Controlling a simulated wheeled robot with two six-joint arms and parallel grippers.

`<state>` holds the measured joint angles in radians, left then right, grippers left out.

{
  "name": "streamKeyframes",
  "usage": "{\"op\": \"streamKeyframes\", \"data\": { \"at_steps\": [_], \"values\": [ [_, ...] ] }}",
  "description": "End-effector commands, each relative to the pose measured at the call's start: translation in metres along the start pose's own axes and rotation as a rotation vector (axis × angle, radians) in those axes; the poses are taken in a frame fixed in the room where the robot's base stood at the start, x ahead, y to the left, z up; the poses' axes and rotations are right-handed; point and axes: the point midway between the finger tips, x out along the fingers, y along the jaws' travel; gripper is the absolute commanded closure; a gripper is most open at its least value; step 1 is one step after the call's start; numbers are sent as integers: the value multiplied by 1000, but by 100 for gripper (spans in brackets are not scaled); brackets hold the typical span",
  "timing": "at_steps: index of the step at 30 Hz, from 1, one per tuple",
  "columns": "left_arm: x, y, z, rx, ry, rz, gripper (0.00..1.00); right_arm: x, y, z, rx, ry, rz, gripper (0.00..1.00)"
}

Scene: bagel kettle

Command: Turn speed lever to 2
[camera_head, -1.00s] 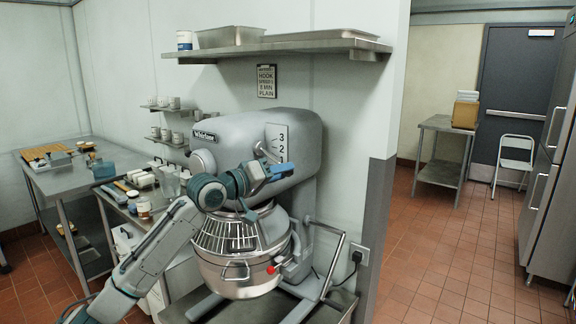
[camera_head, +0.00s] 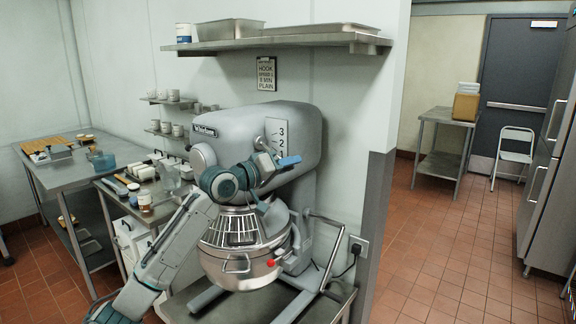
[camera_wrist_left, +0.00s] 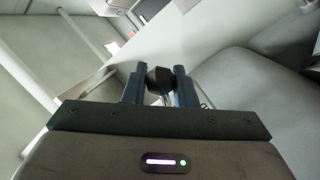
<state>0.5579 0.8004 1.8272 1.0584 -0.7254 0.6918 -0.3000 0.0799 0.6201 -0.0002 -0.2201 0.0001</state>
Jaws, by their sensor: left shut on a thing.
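The large grey mixer (camera_head: 238,128) stands on a low stand against the wall. Its speed plate (camera_head: 277,139) shows 3 above 2, and anything lower is hidden behind my arm. My left gripper (camera_head: 272,166) is in front of the mixer head, just below the plate. In the left wrist view the two fingers are shut on a dark faceted knob (camera_wrist_left: 159,79), which looks like the speed lever's end. The lever's shaft is mostly hidden, so its exact setting cannot be read. My right gripper is not in view.
The mixer's steel bowl (camera_head: 240,268) with a wire guard (camera_head: 232,228) is below my left arm. A wall shelf (camera_head: 280,42) with pans is above. A side table (camera_head: 150,178) with jars stands at the left. The tiled floor (camera_head: 440,250) at the right is clear.

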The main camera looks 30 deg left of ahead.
Motion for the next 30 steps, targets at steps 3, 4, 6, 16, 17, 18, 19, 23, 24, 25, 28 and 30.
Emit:
{"op": "streamKeyframes", "data": {
  "at_steps": [3,4,6,16,17,18,19,23,24,25,28,30],
  "values": [
    [1,9,-6,-55,10,10,100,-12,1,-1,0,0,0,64],
    [1,12,-8,-81,14,15,100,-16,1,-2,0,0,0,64],
    [2,20,-13,-153,27,27,100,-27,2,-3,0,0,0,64],
    [2,37,-26,-404,71,71,100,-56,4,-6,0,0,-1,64],
    [2,38,-26,-412,73,73,100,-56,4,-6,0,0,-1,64],
    [2,37,-26,-417,74,74,100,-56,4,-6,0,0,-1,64],
    [2,37,-25,-419,74,75,100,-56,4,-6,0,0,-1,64],
    [2,37,-25,-419,75,75,100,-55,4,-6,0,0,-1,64],
    [2,37,-25,-419,75,75,100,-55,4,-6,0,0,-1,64],
    [2,37,-25,-419,75,75,100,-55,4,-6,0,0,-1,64],
    [2,36,-25,-419,74,74,67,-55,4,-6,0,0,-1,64],
    [2,36,-25,-419,74,74,67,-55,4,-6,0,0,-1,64]
  ]
}}
